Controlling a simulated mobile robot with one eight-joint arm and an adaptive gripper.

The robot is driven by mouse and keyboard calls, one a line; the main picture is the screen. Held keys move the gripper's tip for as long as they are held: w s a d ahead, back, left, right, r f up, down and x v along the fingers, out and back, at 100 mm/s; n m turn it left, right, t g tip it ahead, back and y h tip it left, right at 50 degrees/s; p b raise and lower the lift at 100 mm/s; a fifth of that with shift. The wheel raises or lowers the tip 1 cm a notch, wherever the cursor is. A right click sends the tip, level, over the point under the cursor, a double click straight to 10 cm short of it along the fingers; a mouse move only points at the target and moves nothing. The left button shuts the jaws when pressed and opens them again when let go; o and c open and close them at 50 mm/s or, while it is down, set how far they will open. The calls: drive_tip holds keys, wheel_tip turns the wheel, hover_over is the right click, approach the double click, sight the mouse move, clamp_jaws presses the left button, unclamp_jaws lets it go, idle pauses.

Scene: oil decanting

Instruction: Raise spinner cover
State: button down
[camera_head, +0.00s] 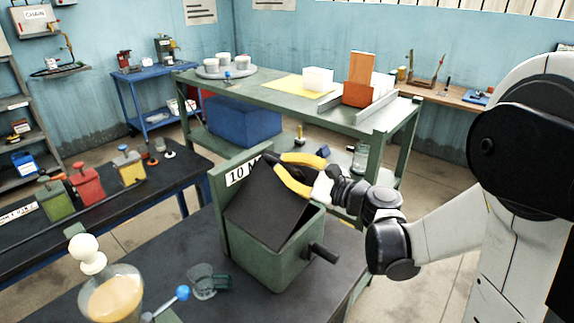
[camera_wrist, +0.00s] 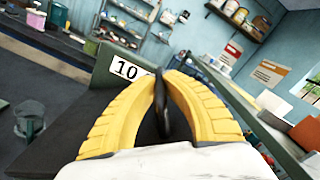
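The spinner is a green box (camera_head: 270,268) on the dark bench, with a back plate labelled 10 (camera_head: 220,205) and a dark crank handle (camera_head: 324,253) at its right. Its dark cover (camera_head: 262,208) is tilted, with a gap above the box's right rim. My gripper (camera_head: 272,160), with yellow fingers, is at the cover's upper end beside the label. In the wrist view, my fingertips (camera_wrist: 162,78) close around a narrow dark piece (camera_wrist: 162,105), apparently part of the cover. The exact contact is partly hidden by the fingers.
A glass vessel of amber liquid (camera_head: 113,298) and a small clear cup (camera_head: 205,284) stand left of the spinner. Green, red and yellow cans stand on the left bench. A green table (camera_head: 285,95) with a white box stands behind.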

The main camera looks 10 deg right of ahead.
idle(0.3)
drive_tip(key=c, duration=1.4)
unclamp_jaws()
drive_tip(key=shift+c, duration=0.2)
drive_tip(key=v, duration=1.2)
drive_tip(key=shift+a, duration=0.1)
